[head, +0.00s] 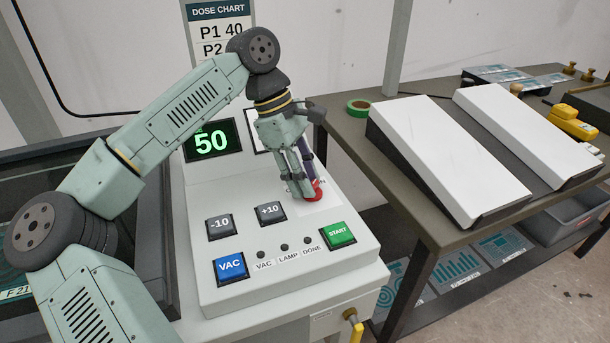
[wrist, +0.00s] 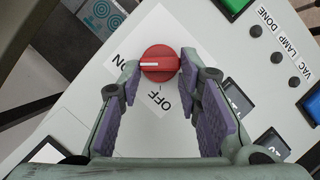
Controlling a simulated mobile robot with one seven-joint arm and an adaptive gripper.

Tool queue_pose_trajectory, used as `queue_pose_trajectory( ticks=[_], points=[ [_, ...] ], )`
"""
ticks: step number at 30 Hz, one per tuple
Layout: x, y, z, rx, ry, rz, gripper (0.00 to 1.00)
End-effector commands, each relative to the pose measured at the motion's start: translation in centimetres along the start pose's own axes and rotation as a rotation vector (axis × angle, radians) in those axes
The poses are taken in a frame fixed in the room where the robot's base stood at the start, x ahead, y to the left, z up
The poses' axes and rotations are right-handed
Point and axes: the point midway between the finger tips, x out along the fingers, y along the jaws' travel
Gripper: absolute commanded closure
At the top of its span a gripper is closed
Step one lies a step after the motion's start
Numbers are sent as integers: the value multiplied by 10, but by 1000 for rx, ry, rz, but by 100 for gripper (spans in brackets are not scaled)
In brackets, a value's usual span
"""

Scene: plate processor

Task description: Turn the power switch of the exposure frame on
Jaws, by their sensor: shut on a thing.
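The power switch is a red round knob (wrist: 160,58) on a white label plate. Its white pointer line points left in the wrist view, towards the ON mark (wrist: 120,60). The OFF mark (wrist: 166,102) lies below the knob there. My gripper (wrist: 161,75) has one finger on each side of the knob and is shut on it. In the head view the knob (head: 317,190) is partly hidden by my gripper (head: 308,182), which reaches down to the sloped panel of the exposure frame (head: 210,285). The display (head: 211,140) reads a green 50.
The panel also holds the -10 (head: 220,226) and +10 (head: 269,212) buttons, a blue VAC button (head: 231,267) and a green START button (head: 339,235). Three small lamps by VAC, LAMP and DONE look dark. A side table (head: 365,135) with white sloped boards stands right.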

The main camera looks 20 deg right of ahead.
Motion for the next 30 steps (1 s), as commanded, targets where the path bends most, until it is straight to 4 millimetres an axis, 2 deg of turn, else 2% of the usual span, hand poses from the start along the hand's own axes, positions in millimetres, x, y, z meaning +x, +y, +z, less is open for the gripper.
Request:
queue_pose_trajectory(
  ticks=[2, 3, 11, 22, 26, 30],
  points=[
    [-1, 0, 0, 1, 0, 3, 96],
    [-1, 0, 0, 1, 0, 3, 66],
    [0, 0, 0, 0, 0, 1, 49],
    [-5, 0, 0, -1, 0, 2, 48],
    [-22, 1, 0, -1, 2, 3, 48],
    [-52, 1, 1, -2, 1, 3, 48]
  ],
)
